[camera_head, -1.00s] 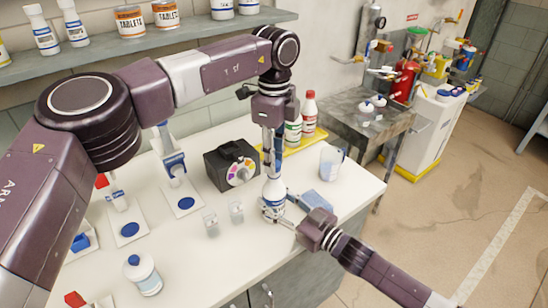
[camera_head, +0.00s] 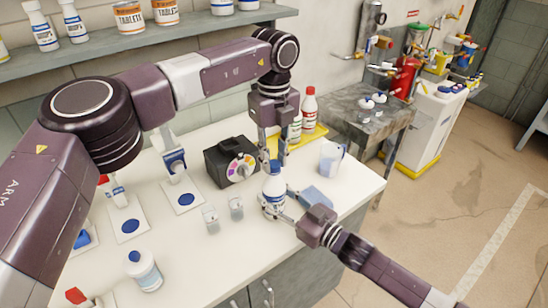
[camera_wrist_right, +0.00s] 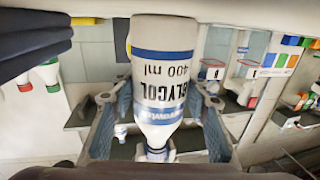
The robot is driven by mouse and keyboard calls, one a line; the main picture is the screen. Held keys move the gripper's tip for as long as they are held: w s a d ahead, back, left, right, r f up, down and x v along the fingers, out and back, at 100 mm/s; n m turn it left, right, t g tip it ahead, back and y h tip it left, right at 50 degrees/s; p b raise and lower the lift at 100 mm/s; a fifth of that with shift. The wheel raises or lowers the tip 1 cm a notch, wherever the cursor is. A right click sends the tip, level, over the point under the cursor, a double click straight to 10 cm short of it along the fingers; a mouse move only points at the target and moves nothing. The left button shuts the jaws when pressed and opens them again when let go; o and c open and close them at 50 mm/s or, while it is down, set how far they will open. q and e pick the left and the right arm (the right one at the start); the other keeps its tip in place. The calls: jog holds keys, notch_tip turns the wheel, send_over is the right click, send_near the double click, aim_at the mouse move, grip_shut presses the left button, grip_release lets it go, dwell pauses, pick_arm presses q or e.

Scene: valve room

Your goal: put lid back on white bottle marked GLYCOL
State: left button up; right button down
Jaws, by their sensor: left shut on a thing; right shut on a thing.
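The white bottle marked GLYCOL (camera_head: 274,187) stands upright in the head view at the front edge of the counter. My right gripper (camera_head: 276,209) is shut around its lower body. In the right wrist view the bottle (camera_wrist_right: 163,75) appears upside down, its label readable between the fingers of my right gripper (camera_wrist_right: 160,110). My left gripper (camera_head: 272,157) points down directly above the bottle and is shut on a small blue lid (camera_head: 274,167). The lid is at the bottle's mouth. I cannot tell whether it touches the neck, because the fingers partly hide it.
A black box with a coloured dial (camera_head: 231,162) stands just left of the bottle. Two small clear containers (camera_head: 236,207) are near it. Another blue-capped bottle (camera_head: 145,272) is front left.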

pick_arm(q)
jog(key=m, duration=0.5)
jog(key=shift+m, duration=0.4)
jog(key=m, duration=0.3)
jog(key=shift+m, duration=0.3)
jog(key=m, duration=0.3)
jog(key=shift+m, duration=0.4)
jog(key=m, duration=1.2)
jog(key=shift+m, duration=0.3)
jog(key=m, duration=0.5)
jog(key=shift+m, duration=0.3)
jog(key=m, duration=1.1)
jog(key=shift+f, duration=0.1)
jog(key=m, duration=0.5)
jog(key=o, duration=0.7)
